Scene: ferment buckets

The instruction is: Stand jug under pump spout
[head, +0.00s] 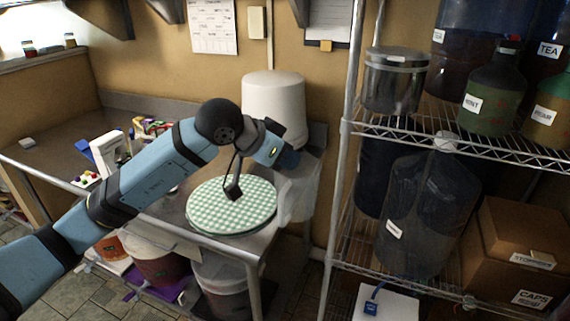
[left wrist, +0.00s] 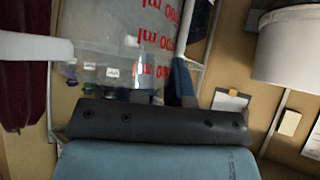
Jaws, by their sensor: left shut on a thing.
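My left gripper (head: 287,160) is beyond the checked round top, by the table's right end, with its fingers mostly hidden by my arm. It is shut on a clear jug (head: 298,192), which hangs below and beside it, faint against the wall. The left wrist view shows the jug's clear wall (left wrist: 110,65) close up, with red "ml" markings. I cannot tell where the jug's base is, or whether it touches anything. A pale bar (left wrist: 35,47) comes in from the left there; I cannot tell if it is the pump spout. My right gripper is not in view.
A green-checked round top (head: 225,215) lies at the steel table's front edge. A white bucket (head: 273,105) stands behind my left gripper. A wire shelf (head: 470,143) with a steel pot (head: 395,82), large bottles and boxes stands at right. Buckets are under the table.

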